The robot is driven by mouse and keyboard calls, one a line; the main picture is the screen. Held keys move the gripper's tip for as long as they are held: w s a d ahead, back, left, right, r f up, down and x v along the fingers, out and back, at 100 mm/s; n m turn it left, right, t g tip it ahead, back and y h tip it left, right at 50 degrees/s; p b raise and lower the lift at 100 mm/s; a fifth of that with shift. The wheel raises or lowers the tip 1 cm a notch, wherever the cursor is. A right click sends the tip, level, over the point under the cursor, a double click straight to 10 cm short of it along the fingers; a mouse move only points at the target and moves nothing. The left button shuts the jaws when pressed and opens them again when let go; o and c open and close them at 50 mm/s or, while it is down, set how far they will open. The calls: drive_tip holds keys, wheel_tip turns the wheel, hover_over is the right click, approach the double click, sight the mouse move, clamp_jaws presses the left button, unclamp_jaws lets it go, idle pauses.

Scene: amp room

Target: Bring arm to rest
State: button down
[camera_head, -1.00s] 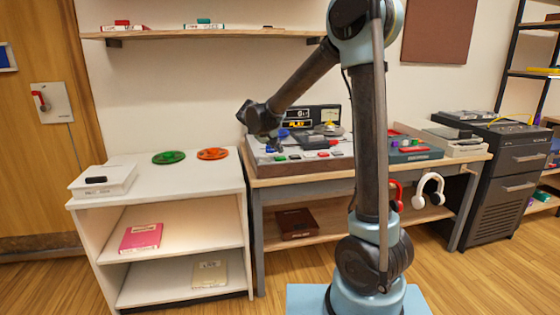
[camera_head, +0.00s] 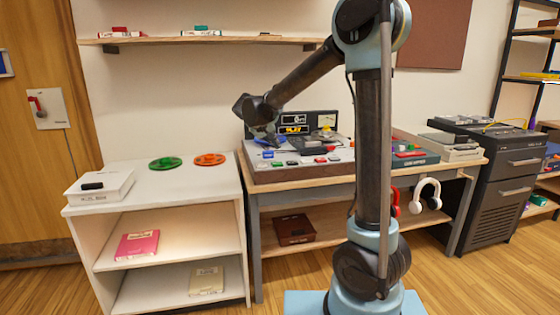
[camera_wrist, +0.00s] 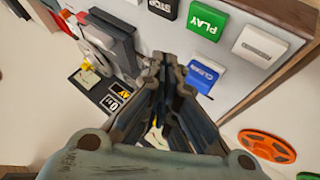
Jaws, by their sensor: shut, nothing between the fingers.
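My arm rises from its base at the right of centre in the head view, bends at a high elbow, and its forearm slopes down to the left. My gripper (camera_head: 268,141) hangs over the left part of the console (camera_head: 310,172) on the bench. In the wrist view my gripper (camera_wrist: 168,62) shows its dark fingers drawn together, with nothing held. Below it are the green PLAY button (camera_wrist: 208,20), a blue button (camera_wrist: 204,74) and a white button (camera_wrist: 261,46). Whether the fingertips touch the console cannot be told.
A white shelf unit (camera_head: 150,195) stands left of the bench, with a green reel (camera_head: 165,162), an orange reel (camera_head: 209,159) and a white box (camera_head: 99,187) on top. A wall shelf (camera_head: 215,41) runs above. White headphones (camera_head: 426,192) hang under the bench at right.

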drive_tip(key=s+d+f+m+g+y, duration=0.1)
drive_tip(key=s+d+g, duration=0.1)
drive_tip(key=s+d, duration=0.8)
drive_tip(key=s+d+f+g, duration=0.2)
drive_tip(key=s+d, duration=0.8)
drive_tip(key=d, duration=0.1)
drive_tip(key=s+d+f+y, duration=0.1)
drive_tip(key=s+d+f, duration=0.1)
drive_tip(key=s+f, duration=0.4)
drive_tip(key=s+d+f+m+g+y, duration=0.1)
drive_tip(key=s+f, duration=0.5)
drive_tip(key=s, duration=0.8)
drive_tip(key=shift+s+d+g+y, duration=0.35)
drive_tip(key=shift+d+y, duration=0.2)
drive_tip(key=shift+y, duration=0.25)
